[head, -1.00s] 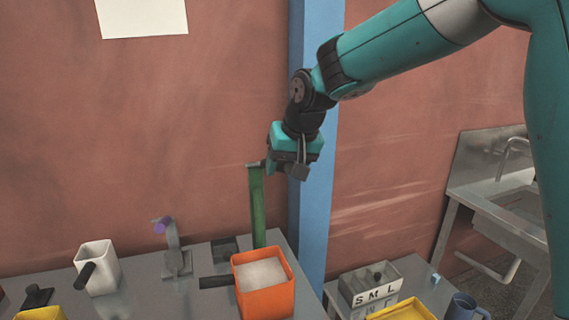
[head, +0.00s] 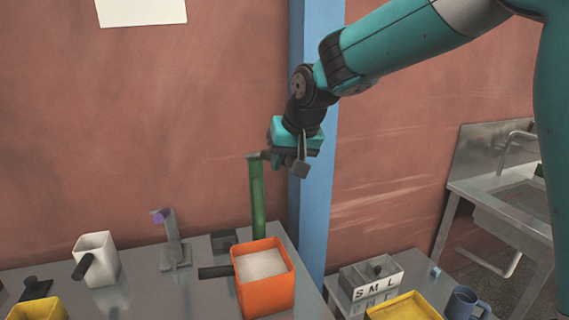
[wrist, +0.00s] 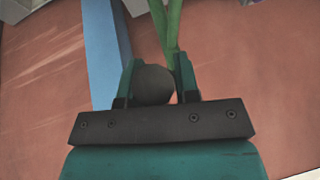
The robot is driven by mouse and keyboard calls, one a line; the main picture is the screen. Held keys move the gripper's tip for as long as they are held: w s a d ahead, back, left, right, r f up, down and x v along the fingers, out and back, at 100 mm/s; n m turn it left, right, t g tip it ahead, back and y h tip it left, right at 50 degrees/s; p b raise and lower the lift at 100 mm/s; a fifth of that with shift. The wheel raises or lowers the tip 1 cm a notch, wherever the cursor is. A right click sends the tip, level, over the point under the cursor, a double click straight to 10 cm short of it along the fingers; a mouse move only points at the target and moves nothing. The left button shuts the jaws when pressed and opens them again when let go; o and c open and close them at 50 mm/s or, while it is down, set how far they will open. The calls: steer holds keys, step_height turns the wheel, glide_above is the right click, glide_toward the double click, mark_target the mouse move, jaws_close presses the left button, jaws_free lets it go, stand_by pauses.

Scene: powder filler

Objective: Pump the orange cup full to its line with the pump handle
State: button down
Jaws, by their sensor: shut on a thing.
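The orange cup (head: 264,297) stands on the grey table, its dark side handle pointing left. White powder (head: 262,264) lies inside it, below the rim; I cannot make out a fill line. The green pump post (head: 257,200) rises just behind the cup. The dark pump handle (head: 257,155) sits at the post's top. My gripper (head: 276,156) is up beside the post's top, shut on the handle. In the wrist view, the handle's round dark knob (wrist: 153,85) lies between the two teal fingers, with the green post beyond.
A white cup (head: 96,260), a grey stand with a purple tip (head: 170,240) and a yellow cup (head: 38,309) are to the left. A blue pillar (head: 315,150) stands close behind my gripper. An S M L box (head: 372,285) and blue mug (head: 466,304) are at right.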

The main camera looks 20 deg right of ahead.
step_height(320, 180, down, 10)
steer(key=t+b, duration=0.5)
steer(key=b, duration=1.4)
steer(key=shift+s+b, duration=0.3)
steer(key=shift+b, duration=0.05)
steer(key=shift+r, duration=0.1)
steer(key=c, duration=0.8)
jaws_free()
steer(key=shift+c, duration=0.2)
steer(key=shift+r, duration=0.1)
